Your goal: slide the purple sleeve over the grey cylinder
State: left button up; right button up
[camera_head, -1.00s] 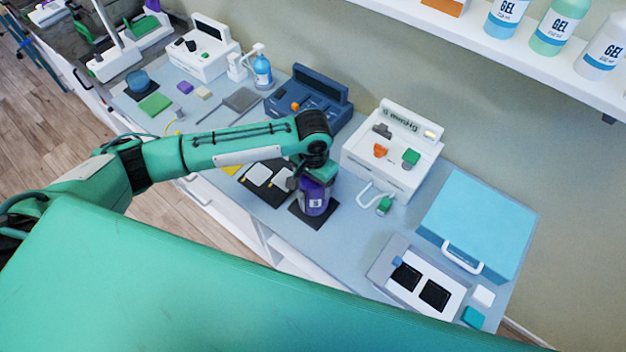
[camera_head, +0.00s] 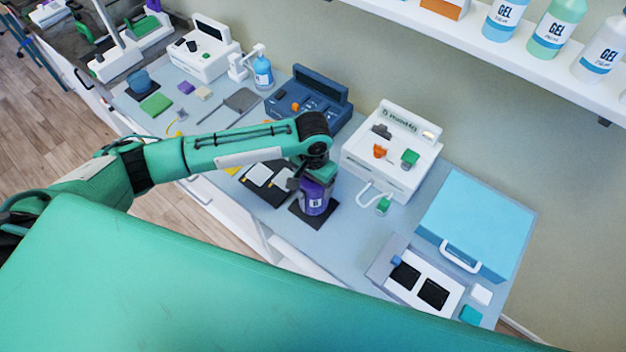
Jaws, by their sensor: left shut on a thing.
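The purple sleeve (camera_head: 314,202) stands upright over a black square mat (camera_head: 302,214) at the middle of the counter. It carries a small white label. My left gripper (camera_head: 314,180) is above it, pointing down, and is shut on the upper part of the sleeve. My gripper and wrist hide the sleeve's top. I cannot make out the grey cylinder; whether it is inside the sleeve cannot be seen. My right gripper is not in view.
A white device with a display (camera_head: 392,155) stands right of the sleeve, with a blue console (camera_head: 308,98) behind. A light blue case (camera_head: 477,222) and a grey-white unit (camera_head: 415,283) are at right. A black pad with white electrodes (camera_head: 262,180) lies close on the left.

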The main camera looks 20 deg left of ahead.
pick_arm(q)
jog(key=shift+f, duration=0.4)
dwell(0.4)
dwell(0.4)
jog(key=o, duration=1.3)
notch_tip(320, 180, up, 14)
jog(key=b, duration=0.3)
jog(key=shift+f+b, duration=0.1)
jog(key=shift+b, duration=0.25)
jog(key=shift+s+f, duration=0.1)
